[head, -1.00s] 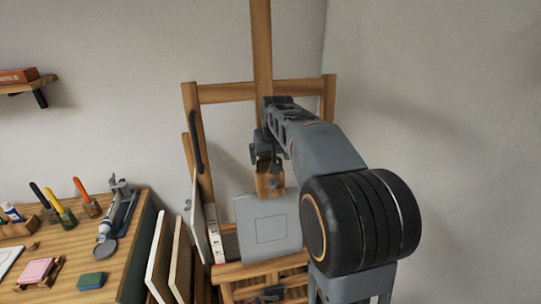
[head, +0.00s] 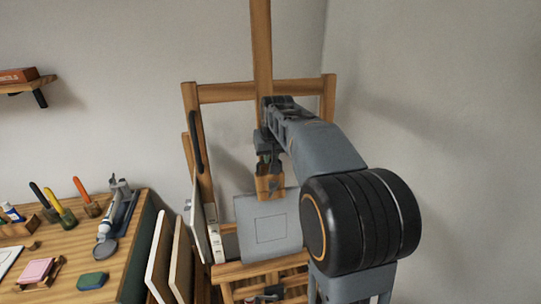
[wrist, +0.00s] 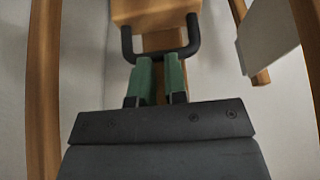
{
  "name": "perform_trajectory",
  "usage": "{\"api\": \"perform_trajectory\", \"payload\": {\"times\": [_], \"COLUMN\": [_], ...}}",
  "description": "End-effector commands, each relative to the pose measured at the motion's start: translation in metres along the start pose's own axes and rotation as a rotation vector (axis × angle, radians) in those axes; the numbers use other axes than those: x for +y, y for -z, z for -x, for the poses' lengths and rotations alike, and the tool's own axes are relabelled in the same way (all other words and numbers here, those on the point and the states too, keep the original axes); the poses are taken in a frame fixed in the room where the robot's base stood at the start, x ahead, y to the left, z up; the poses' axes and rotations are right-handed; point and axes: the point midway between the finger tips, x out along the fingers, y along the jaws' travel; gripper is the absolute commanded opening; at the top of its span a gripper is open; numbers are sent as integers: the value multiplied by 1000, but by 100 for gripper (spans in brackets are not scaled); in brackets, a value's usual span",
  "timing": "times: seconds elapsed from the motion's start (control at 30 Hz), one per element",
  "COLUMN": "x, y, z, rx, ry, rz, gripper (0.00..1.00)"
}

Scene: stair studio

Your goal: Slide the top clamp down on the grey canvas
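The top clamp (head: 270,188) is a wooden block at the easel's middle post, at the upper edge of the grey canvas (head: 262,232). In the wrist view the wooden block (wrist: 158,10) carries a black U-shaped handle (wrist: 128,43). My gripper (wrist: 160,62) has its two green fingertips at the handle's crossbar. A narrow gap shows between the fingers, with wood behind it. The tips are partly hidden by the bar, so I cannot tell whether they grip it. In the head view my gripper (head: 269,166) is just above the block.
The wooden easel (head: 262,50) stands near the wall corner, its mast rising behind my arm. Several canvases (head: 163,255) lean at its left. A wooden worktable (head: 62,240) with brushes and paints stands at the left. Bare wall lies to the right.

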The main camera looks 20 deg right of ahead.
Motion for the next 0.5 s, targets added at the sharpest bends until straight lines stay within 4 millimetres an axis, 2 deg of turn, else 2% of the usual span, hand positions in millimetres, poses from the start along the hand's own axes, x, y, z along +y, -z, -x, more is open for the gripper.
{"api": "perform_trajectory", "payload": {"times": [0.03, 0.13, 0.5], "x": [0, 0, 0], "y": [0, 0, 0], "z": [0, 0, 0], "rx": [0, 0, 0], "ry": [0, 0, 1], "rz": [0, 0, 0], "gripper": [8, 0, 0]}}
